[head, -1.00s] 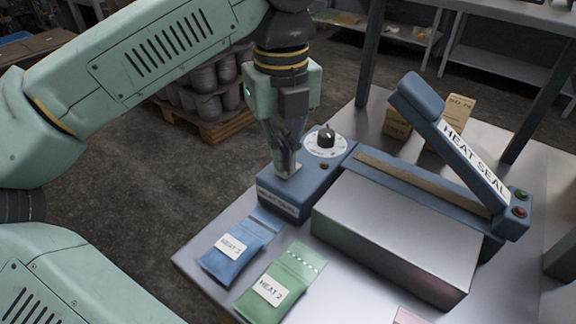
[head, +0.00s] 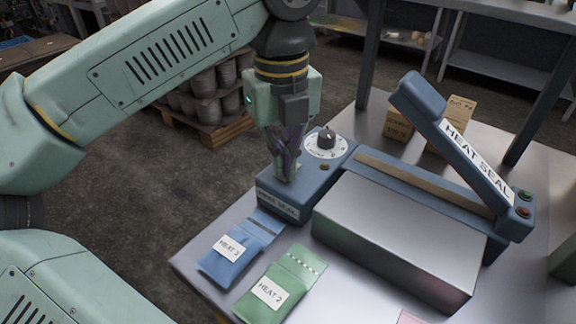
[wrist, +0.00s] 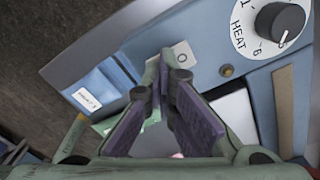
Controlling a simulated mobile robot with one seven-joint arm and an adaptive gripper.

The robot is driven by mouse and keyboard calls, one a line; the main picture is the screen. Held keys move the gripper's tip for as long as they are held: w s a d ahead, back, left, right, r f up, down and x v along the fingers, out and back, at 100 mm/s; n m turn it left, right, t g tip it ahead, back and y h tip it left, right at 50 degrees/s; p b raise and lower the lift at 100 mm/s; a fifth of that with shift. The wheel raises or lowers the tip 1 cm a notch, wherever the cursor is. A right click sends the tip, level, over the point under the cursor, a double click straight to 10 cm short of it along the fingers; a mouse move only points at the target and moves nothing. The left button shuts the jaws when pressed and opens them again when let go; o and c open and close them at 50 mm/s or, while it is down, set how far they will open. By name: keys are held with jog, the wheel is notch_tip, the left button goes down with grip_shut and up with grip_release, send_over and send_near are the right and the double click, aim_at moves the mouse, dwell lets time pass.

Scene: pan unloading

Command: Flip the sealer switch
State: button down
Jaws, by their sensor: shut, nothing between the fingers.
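The blue heat sealer (head: 328,172) sits on the metal table with its lever arm raised and labelled HEAT SEAL. My gripper (head: 288,178) points down at the left part of its control box, and its fingers are shut with nothing between them. In the wrist view the fingertips (wrist: 163,58) meet beside a pale switch plate marked O (wrist: 184,54). The switch itself is hidden behind the fingers, so I cannot tell its position or whether I touch it. A black knob on a white HEAT dial (head: 326,142) stands to the right of my gripper.
A blue HEAT pouch (head: 238,247) and a green HEAT 2 pouch (head: 279,284) lie in front of the sealer. A silver block (head: 395,235) stands beside them. Small cartons (head: 398,124) stand behind. Red and green buttons (head: 525,203) sit at the lever's hinge end.

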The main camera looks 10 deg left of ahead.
jog(key=shift+r+p, duration=2.35)
jog(key=shift+r, duration=1.15)
jog(key=shift+f, duration=0.1)
